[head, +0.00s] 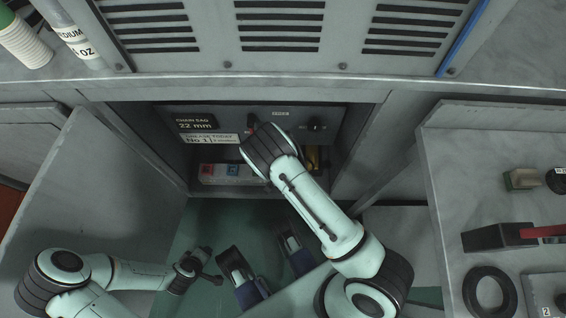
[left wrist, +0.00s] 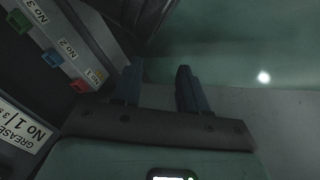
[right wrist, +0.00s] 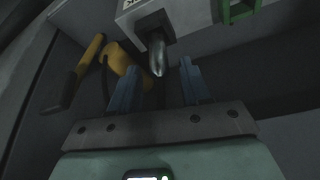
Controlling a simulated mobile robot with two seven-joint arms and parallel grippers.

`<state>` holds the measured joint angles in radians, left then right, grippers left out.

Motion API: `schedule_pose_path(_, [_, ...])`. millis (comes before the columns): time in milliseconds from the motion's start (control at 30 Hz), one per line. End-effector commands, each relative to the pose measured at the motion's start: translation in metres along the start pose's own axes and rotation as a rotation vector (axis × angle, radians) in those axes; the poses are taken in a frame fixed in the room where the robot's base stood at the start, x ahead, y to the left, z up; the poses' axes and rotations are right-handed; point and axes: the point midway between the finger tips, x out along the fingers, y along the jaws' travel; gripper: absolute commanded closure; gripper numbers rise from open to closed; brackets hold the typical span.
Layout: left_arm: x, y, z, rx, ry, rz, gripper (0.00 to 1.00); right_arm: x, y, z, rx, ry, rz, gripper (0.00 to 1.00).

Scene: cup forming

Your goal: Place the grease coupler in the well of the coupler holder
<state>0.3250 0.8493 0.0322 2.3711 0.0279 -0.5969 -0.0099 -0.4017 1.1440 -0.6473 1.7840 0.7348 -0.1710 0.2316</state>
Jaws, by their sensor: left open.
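In the right wrist view a dark collar with a shiny metal tip (right wrist: 157,57), which may be the grease coupler, sticks out from the end of a pale block (right wrist: 185,17). I cannot tell whether that block is the coupler holder, and no well shows clearly. My right gripper (right wrist: 161,66) is open, its fingertips on either side of the metal tip and apart from it. In the head view my right arm hides its gripper inside the cabinet. My left gripper (left wrist: 158,68) is open and empty; in the head view it (head: 211,266) hangs low in front of the cabinet.
A pale block with red and blue squares (head: 205,183) sits on the cabinet floor; the left wrist view shows red, blue and green ports numbered. A yellow tool with a dark handle (right wrist: 91,52) stands left of the metal tip. An open door (head: 105,185) bounds the left.

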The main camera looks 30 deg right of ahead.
Motion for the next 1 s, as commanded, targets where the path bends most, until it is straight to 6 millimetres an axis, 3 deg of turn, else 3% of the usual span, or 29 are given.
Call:
schedule_pose_path(167, [-0.007, 0.005, -0.004, 0.004, 0.013, 0.008, 0.57, -0.008, -0.001, -0.003, 0.0, 0.001, -0.001, 0.53])
schedule_pose_path(500, [-0.041, 0.015, 0.037, 0.014, -0.115, 0.015, 0.57, -0.081, -0.001, -0.003, -0.002, 0.001, -0.003, 0.53])
schedule_pose_path(700, [-0.057, 0.019, 0.057, 0.019, -0.178, 0.018, 0.57, -0.113, -0.001, -0.003, 0.0, 0.001, -0.002, 0.53])
schedule_pose_path(1000, [-0.063, 0.021, 0.065, 0.021, -0.206, 0.019, 0.57, -0.125, 0.0, -0.002, 0.0, 0.0, 0.001, 0.53])
